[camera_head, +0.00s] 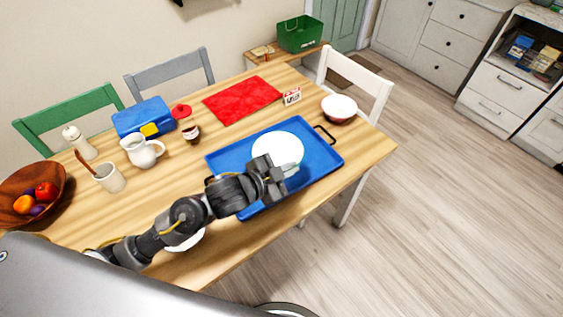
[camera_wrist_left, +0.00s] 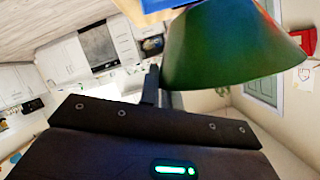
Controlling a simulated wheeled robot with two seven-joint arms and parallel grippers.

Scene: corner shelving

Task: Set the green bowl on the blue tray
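The green bowl (camera_wrist_left: 225,50) shows its green outer wall large in the left wrist view. In the head view a round bowl with a white inside (camera_head: 277,147) is at the middle of the blue tray (camera_head: 322,153); its outer wall is hidden there. The tray lies flat on the table's right part and its edge also shows in the left wrist view (camera_wrist_left: 165,4). My left gripper (camera_head: 280,178) is over the tray at the bowl's near rim. One dark finger shows beside the bowl; whether the fingers grip the rim is unclear. My right gripper is out of view.
A white-lined bowl (camera_head: 339,107) stands beyond the tray. A red mat (camera_head: 242,100), blue box (camera_head: 143,117), white jug (camera_head: 142,152) and fruit bowl (camera_head: 18,211) occupy the table. A white dish (camera_head: 187,242) is partly hidden under my left arm.

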